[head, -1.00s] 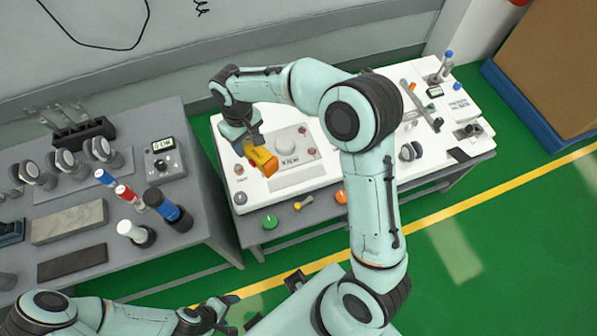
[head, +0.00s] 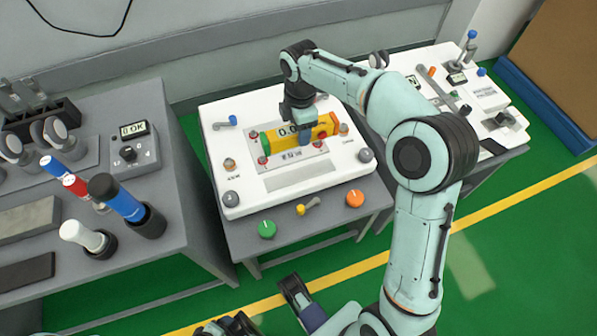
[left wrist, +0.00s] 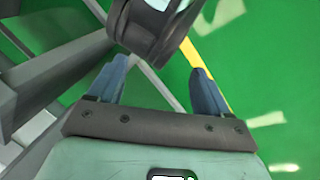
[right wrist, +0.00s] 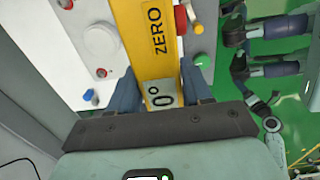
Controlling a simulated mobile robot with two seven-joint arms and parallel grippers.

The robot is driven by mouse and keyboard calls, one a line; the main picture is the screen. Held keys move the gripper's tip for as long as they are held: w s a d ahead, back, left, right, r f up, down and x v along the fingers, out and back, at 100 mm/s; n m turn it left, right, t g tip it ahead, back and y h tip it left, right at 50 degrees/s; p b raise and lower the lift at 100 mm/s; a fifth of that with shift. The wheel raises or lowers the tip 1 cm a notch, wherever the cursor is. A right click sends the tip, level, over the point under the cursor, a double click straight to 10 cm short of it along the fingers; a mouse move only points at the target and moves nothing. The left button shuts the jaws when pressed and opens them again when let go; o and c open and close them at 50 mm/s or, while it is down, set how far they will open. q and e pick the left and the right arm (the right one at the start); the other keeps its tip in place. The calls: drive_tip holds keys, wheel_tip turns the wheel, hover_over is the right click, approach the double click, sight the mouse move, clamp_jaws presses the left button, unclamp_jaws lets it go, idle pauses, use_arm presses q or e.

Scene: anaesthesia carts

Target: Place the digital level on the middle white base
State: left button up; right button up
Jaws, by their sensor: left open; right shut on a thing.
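The digital level (head: 325,124) is a yellow bar with a display and green and red parts at its ends. My right gripper (head: 300,122) is shut on it. In the right wrist view the yellow bar (right wrist: 155,40), marked ZERO, lies between the fingers (right wrist: 160,92). The level is over the grey plate (head: 300,175) of the white base (head: 280,201) on the middle table; I cannot tell whether it touches. My left gripper (left wrist: 158,82) is open and empty over the green floor, with its arm only partly showing at the head view's bottom edge.
Knobs and a small blue-tipped lever (head: 228,122) surround the plate. Green (head: 267,229) and orange (head: 355,198) knobs sit on the table's front ledge. The left cart holds a meter (head: 135,150) and upright cylinders (head: 120,200). Another white base (head: 470,95) stands right.

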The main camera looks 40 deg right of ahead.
use_arm(q)
drive_tip(key=w+a+f+t+y+b, duration=0.1)
drive_tip(key=w+a+f+t+b, duration=0.1)
drive_tip(key=w+a+f+b, duration=0.3)
drive_tip(key=shift+s+d+f+n+g, duration=0.15)
drive_tip(key=shift+s+d+f+g, duration=0.3)
drive_tip(key=shift+s, duration=0.3)
drive_tip(key=shift+s+d+f+n+g, duration=0.15)
drive_tip(key=shift+s+d+f+g, duration=0.25)
drive_tip(key=shift+s+f, duration=0.25)
use_arm(e)
drive_tip(key=shift+f, duration=8.85)
drive_tip(key=shift+f, duration=0.1)
drive_tip(key=shift+f, duration=0.15)
drive_tip(key=o, duration=1.4)
drive_tip(key=shift+c, duration=0.2)
use_arm(q)
drive_tip(key=shift+s, duration=0.1)
